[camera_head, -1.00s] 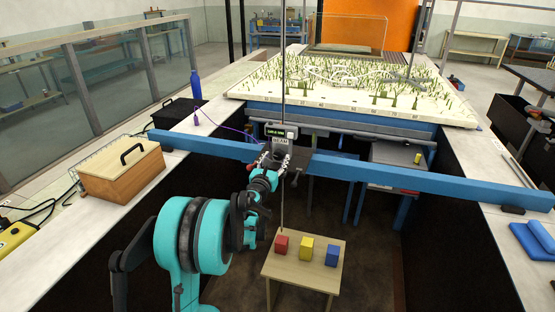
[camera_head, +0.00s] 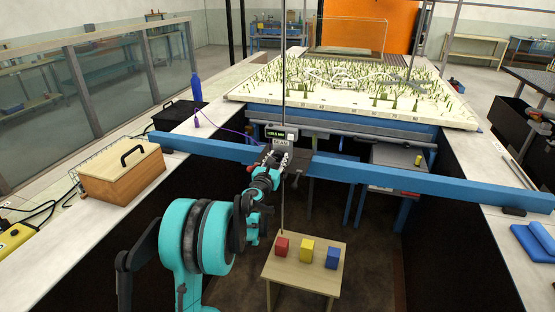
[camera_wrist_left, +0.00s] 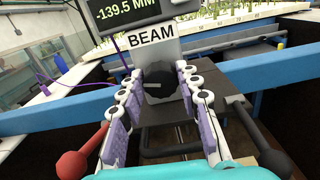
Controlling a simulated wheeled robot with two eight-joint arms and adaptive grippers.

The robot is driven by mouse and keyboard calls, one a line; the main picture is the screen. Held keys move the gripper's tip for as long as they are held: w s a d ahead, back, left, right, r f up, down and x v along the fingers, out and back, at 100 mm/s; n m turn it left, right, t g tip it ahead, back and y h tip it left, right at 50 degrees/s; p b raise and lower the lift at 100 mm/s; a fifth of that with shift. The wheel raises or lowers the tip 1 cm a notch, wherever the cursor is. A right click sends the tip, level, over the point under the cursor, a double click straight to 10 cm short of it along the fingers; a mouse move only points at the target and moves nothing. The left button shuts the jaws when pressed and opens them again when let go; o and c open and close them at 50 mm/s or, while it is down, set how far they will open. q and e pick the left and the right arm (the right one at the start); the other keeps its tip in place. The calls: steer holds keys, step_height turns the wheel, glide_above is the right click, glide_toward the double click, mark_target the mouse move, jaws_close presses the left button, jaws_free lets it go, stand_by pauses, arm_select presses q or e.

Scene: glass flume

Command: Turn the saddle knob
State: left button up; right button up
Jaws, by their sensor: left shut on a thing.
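The saddle knob (camera_wrist_left: 158,87) is dark and round with a pale mark across its face. It sits below the white plate (camera_wrist_left: 153,48) lettered BEAM, in the left wrist view. My left gripper (camera_wrist_left: 160,77) has a finger on each side of the knob and is shut on it; the head view also shows this gripper (camera_head: 275,159) at the saddle. The digital display (camera_wrist_left: 126,13) above the plate reads -139.5 MM, its top cut off. In the head view the knob is hidden behind my gripper. My right gripper is not in view.
The blue beam (camera_head: 400,179) spans the flume on both sides of the saddle. A thin upright rod (camera_head: 283,85) stands at the saddle. Below is a small table (camera_head: 300,277) with red, yellow and blue blocks. A wooden box (camera_head: 120,173) stands on the left ledge.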

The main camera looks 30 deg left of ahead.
arm_select(q)
steer(key=m, duration=0.4)
steer(key=shift+d, duration=0.1)
steer(key=m, duration=0.3)
steer(key=shift+m, duration=0.4)
steer(key=m, duration=0.4)
steer(key=shift+d+f+m, duration=0.1)
steer(key=shift+m, duration=0.2)
steer(key=m, duration=0.3)
steer(key=shift+m, duration=0.3)
steer(key=m, duration=0.3)
steer(key=shift+f+m, duration=0.15)
steer(key=shift+m, duration=0.15)
steer(key=m, duration=0.3)
steer(key=shift+m, duration=0.3)
steer(key=m, duration=0.4)
steer(key=shift+f, duration=0.1)
steer(key=shift+m+b, duration=0.3)
steer(key=shift+m, duration=1.5)
